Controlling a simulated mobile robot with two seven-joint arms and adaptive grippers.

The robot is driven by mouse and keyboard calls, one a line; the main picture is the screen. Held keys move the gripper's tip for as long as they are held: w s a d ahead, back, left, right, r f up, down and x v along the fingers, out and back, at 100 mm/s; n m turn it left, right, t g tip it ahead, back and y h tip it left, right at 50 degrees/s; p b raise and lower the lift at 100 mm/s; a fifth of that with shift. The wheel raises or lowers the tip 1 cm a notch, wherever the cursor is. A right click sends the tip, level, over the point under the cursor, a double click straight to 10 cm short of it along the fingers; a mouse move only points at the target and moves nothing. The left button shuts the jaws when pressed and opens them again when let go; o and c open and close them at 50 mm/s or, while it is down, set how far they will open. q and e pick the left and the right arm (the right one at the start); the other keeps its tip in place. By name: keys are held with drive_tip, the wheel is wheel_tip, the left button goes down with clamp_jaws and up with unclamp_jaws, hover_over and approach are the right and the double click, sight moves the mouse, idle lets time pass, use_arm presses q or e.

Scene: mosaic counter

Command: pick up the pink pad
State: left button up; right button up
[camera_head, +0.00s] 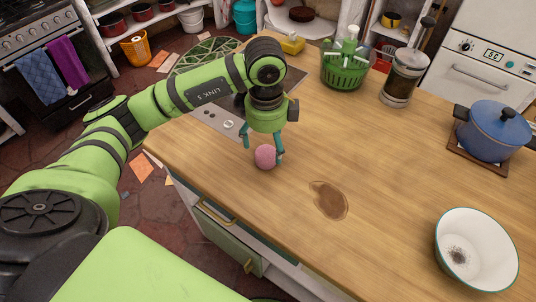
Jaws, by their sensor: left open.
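The pink pad (265,157) is a small round pink thing on the wooden counter, close to its front left edge. My left gripper (263,148) points down from above, with its teal fingers apart. The pad sits at the fingertips, nearer the right finger. I cannot tell whether a finger touches it. The right gripper is not in this view.
A brown stain (329,200) marks the wooden counter (290,225). A white bowl (477,250) stands at the front right, a blue pot (493,130) at the right. A glass press (404,78) and a green basket (345,68) stand behind. The middle is clear.

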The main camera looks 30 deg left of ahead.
sight(267, 153)
use_arm(q)
wheel_tip(267, 153, down, 2)
drive_tip(key=shift+a+f+p, duration=0.1)
drive_tip(key=shift+a+p, duration=0.05)
drive_tip(key=shift+p, duration=0.55)
wheel_tip(267, 153, down, 3)
drive_tip(key=shift+r+p, duration=0.1)
drive_tip(key=shift+p, duration=0.2)
drive_tip(key=shift+w, duration=0.1)
drive_tip(key=c, duration=0.9)
drive_tip(key=shift+c, duration=0.7)
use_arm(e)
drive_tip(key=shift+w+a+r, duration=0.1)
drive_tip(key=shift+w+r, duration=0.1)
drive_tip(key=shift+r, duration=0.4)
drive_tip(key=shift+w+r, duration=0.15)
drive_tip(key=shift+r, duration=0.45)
